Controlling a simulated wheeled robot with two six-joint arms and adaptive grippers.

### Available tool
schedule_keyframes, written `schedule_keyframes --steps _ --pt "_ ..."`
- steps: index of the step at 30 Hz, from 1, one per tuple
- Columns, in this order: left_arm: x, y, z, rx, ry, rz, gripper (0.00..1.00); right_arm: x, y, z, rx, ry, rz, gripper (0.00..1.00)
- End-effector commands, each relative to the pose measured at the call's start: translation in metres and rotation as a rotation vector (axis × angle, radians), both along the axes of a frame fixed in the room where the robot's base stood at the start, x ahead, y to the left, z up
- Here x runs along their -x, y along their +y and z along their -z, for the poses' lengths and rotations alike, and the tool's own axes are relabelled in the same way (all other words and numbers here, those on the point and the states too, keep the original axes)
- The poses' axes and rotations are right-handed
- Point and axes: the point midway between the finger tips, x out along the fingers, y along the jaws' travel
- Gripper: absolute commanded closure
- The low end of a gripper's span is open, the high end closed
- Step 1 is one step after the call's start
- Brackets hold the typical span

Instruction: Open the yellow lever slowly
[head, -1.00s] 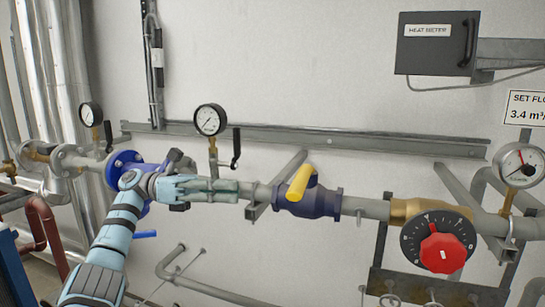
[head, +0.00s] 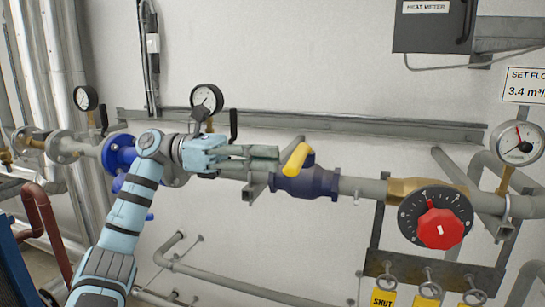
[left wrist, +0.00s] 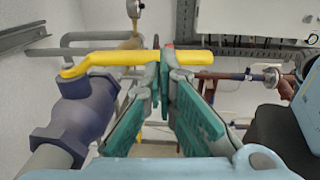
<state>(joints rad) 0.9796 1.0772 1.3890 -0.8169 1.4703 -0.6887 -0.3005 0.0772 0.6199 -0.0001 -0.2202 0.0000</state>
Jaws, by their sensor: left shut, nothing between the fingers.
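The yellow lever (head: 296,160) sits on a dark blue valve body (head: 318,183) in the grey pipe, slanting up to the right in the head view. My left gripper (head: 277,158) is just left of the lever, its fingers pointing right at it. In the left wrist view the lever (left wrist: 110,57) lies across the picture, with its bent end on the valve body (left wrist: 85,110). The teal fingers (left wrist: 160,78) are shut with nothing between them, and their tips overlap the lever's bar; I cannot tell if they touch it. My right gripper is not in view.
A pressure gauge (head: 207,98) and a small black-handled valve (head: 233,125) stand above my left gripper. A red knob (head: 440,229) on a black dial is to the right. Yellow tags (head: 383,298) hang low right. A wall rail (head: 340,124) runs behind the pipe.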

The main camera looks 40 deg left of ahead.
Motion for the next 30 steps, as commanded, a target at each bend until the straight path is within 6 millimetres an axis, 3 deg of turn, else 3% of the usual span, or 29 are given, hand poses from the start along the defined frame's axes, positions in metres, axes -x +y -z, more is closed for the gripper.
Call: schedule_keyframes --steps 5,15,21,30 --pt "-0.006 -0.013 -0.001 0.0 0.001 0.0 1.0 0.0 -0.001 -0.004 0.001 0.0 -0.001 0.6" --pt "-0.006 -0.015 0.0 -0.001 0.001 0.0 1.0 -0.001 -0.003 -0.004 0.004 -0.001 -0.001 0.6" --pt "-0.011 -0.033 -0.001 0.0 0.0 0.002 1.0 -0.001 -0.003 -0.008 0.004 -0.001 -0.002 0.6" --pt "-0.011 -0.033 0.0 0.0 0.001 0.001 1.0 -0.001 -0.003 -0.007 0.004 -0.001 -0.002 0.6"
